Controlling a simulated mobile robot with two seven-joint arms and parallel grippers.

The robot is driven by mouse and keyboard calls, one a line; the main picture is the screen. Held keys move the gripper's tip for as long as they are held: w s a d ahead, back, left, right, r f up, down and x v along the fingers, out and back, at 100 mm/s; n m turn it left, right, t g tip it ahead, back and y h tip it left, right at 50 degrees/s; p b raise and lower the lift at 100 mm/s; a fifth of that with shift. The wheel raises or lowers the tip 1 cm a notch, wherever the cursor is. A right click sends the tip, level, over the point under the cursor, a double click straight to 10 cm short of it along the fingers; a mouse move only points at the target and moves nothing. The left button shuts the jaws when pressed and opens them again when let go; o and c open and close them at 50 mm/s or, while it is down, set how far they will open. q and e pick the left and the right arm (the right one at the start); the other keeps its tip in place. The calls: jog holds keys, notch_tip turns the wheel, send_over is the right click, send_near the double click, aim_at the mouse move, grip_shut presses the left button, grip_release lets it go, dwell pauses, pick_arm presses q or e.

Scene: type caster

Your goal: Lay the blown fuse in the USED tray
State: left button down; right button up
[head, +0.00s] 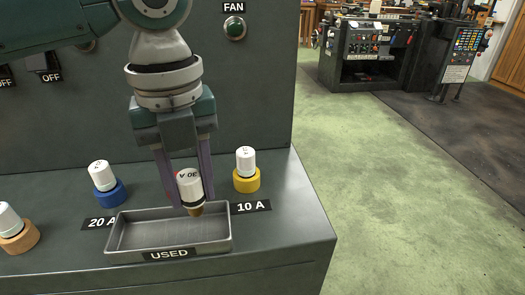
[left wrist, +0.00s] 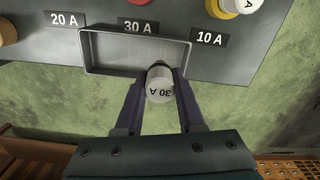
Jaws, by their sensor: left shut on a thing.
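The fuse (head: 189,184) is a white cylinder marked 30 A with a dark band and a brass-coloured tip. My left gripper (head: 186,190) is shut on it and holds it slightly tilted, tip down. In the head view the tip appears in front of the right part of the grey USED tray (head: 115,241); its exact height is unclear. In the left wrist view the fuse (left wrist: 159,88) sits between the fingers (left wrist: 160,85), overlapping the near rim of the tray (left wrist: 88,50). The visible tray floor is empty. My right gripper is not in view.
White fuses stand in a blue holder (head: 110,194) left of the gripper, a yellow holder (head: 246,181) to its right and an orange holder (head: 20,238) at far left. A dark upright panel (head: 255,90) rises behind.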

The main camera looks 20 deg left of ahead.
aim_at(196, 214)
pick_arm(q)
jog(key=shift+f+b, duration=0.3)
jog(key=shift+f, duration=1.8)
jog(key=shift+f, duration=0.15)
jog(key=c, duration=0.5)
grip_release()
